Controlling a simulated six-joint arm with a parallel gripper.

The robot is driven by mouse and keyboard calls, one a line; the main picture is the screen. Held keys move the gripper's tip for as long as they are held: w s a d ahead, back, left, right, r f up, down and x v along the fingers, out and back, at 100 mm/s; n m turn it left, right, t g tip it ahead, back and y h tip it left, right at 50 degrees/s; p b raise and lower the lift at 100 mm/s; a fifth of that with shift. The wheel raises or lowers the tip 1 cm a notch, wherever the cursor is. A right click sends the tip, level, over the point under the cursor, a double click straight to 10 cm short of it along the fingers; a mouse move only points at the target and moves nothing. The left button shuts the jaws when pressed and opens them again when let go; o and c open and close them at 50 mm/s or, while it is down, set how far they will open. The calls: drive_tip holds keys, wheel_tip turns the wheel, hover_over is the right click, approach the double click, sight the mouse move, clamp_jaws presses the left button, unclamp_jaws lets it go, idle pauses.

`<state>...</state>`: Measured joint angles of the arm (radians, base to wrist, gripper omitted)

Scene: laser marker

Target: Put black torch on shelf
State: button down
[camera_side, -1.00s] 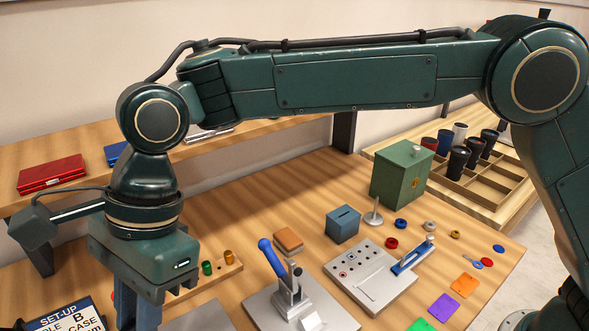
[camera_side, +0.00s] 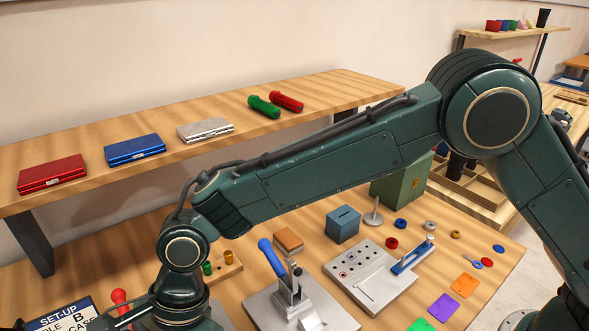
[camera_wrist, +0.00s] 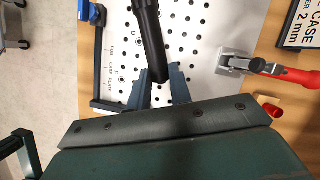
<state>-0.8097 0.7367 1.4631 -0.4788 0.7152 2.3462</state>
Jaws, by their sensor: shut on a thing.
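The black torch (camera_wrist: 150,38) is in the wrist view, held between the two blue-grey fingers of my gripper (camera_wrist: 161,82). My gripper is shut on it, over a white perforated plate (camera_wrist: 198,45). I cannot tell whether the torch touches the plate. In the side view, my gripper and the torch are out of sight below the frame. The wooden shelf (camera_side: 340,92) runs along the wall there. On it are a red case (camera_side: 52,174), a blue case (camera_side: 134,149), a silver case (camera_side: 205,129), a green torch (camera_side: 263,107) and a red torch (camera_side: 287,101).
The shelf's right end past the red torch is bare. A toggle clamp with a red handle (camera_wrist: 275,70) stands beside the plate. A sign (camera_side: 66,315) is at the front left. A blue-handled press (camera_side: 288,290) and a blue box (camera_side: 343,224) stand on the bench.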

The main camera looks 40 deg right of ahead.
drive_tip(key=shift+f, duration=0.75)
drive_tip(key=shift+f, duration=0.15)
drive_tip(key=shift+f, duration=2)
drive_tip(key=shift+f, duration=0.1)
drive_tip(key=c, duration=1.3)
unclamp_jaws()
drive_tip(key=shift+v, duration=6.1)
